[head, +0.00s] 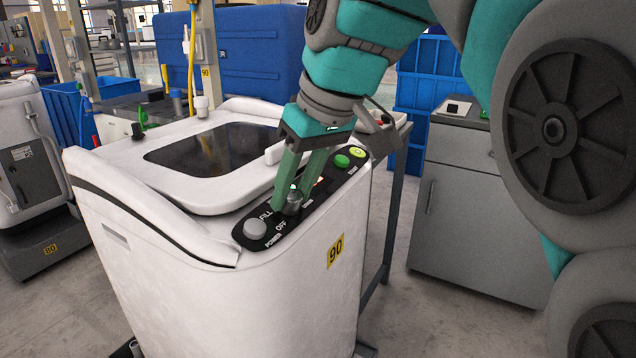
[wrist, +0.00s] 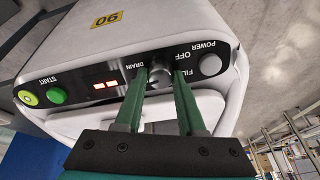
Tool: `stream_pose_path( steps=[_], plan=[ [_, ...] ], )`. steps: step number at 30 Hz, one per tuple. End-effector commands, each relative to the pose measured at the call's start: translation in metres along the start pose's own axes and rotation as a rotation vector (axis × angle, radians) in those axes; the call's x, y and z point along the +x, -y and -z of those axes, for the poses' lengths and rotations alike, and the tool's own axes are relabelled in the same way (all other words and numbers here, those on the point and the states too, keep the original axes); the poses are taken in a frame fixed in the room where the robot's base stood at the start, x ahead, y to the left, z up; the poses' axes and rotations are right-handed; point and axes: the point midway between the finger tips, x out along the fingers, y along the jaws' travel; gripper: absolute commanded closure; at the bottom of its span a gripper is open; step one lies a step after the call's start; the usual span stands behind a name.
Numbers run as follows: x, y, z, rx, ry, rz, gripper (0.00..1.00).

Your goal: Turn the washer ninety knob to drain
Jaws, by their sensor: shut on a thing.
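The white washer (head: 310,290) bears a yellow 90 label and a black control panel on its top front edge. Its grey selector knob (head: 293,206) sits on the panel among the FILL, OFF and DRAIN markings; it also shows in the wrist view (wrist: 160,79). My gripper (head: 287,205) reaches down from above with its two green fingers on either side of this knob, shut on it. In the wrist view my gripper (wrist: 160,72) has one finger near DRAIN and one near FILL. Which marking the knob points at cannot be told.
A grey round POWER button (head: 255,229) is close beside the fingers. A green START button (head: 341,161) and a yellow button (head: 358,152) are at the panel's other end. A red display (wrist: 105,85) lies between. A grey cabinet (head: 470,200) stands right; blue bins are behind.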

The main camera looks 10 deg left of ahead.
Motion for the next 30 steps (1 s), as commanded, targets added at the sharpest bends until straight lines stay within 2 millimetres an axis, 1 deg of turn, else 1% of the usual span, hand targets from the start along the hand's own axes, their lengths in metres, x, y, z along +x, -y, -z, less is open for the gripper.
stream_pose_path(
  steps=[9,18,24,30],
  plan=[
    [-0.0007,-0.0004,0.0002,0.299,-0.001,-0.02,1.0],
    [-0.0005,-0.0001,0.0002,0.544,-0.001,-0.036,1.0],
    [-0.0006,-0.0003,0.0001,0.655,-0.001,-0.043,1.0],
    [-0.0006,-0.0001,0.0001,0.719,-0.001,-0.047,1.0]
  ],
)
